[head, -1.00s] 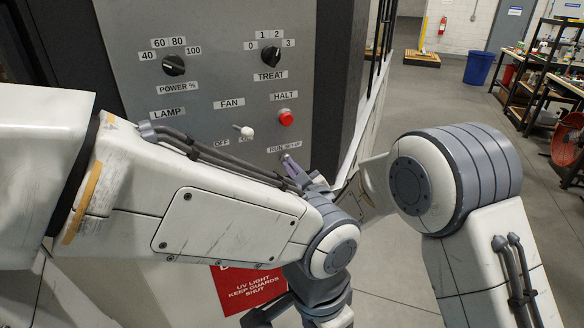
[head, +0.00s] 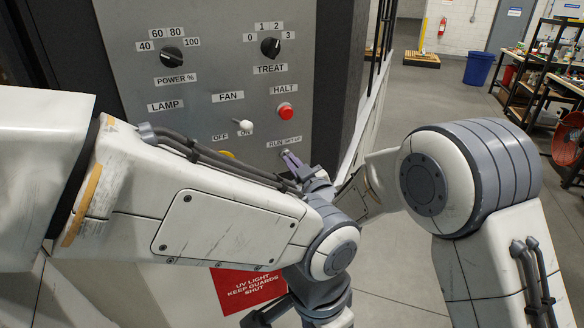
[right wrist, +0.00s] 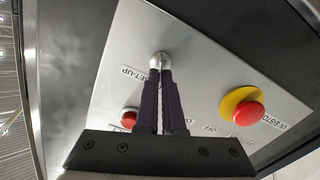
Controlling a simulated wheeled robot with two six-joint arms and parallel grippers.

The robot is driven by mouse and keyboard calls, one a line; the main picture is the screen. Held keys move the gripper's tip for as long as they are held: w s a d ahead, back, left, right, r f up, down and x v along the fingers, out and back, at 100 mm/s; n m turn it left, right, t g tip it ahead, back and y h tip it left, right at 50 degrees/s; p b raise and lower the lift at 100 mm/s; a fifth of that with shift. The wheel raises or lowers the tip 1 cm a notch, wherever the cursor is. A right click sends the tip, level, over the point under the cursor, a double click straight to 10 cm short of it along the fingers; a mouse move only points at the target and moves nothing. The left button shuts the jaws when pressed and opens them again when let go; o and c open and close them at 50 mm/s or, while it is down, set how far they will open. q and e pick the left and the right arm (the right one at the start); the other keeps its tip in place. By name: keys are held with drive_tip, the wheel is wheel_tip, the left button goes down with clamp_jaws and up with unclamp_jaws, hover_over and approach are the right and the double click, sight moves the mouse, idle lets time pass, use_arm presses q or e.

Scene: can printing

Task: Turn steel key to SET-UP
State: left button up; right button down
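The steel key's switch sits low on the grey panel (head: 215,70), by the RUN and SET-UP label (head: 284,141). In the head view a small metal end (head: 284,153) shows at the tips of my right gripper (head: 291,160). In the right wrist view the round silver key switch (right wrist: 159,60) is right at the fingertips of this gripper (right wrist: 160,74). The purple fingers are close together, closed on the key, whose grip they mostly hide. I cannot tell which way the key points. My left arm crosses the lower head view; its gripper is only partly seen at the bottom.
A red HALT button (head: 285,111) is just above the key. A white FAN toggle (head: 243,127), the POWER knob (head: 173,56) and the TREAT knob (head: 270,47) are higher. A red emergency button (right wrist: 248,112) on yellow is nearby. Open floor lies right.

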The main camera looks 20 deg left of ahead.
drive_tip(key=shift+w+d+f+m+b, duration=0.1)
drive_tip(key=shift+d+m+b, duration=0.05)
drive_tip(key=shift+m+b, duration=2.25)
drive_tip(key=shift+w+d+m+b, duration=0.1)
drive_tip(key=shift+m+b, duration=1.9)
drive_tip(key=shift+m, duration=0.7)
drive_tip(key=c, duration=1)
unclamp_jaws()
drive_tip(key=shift+c, duration=0.2)
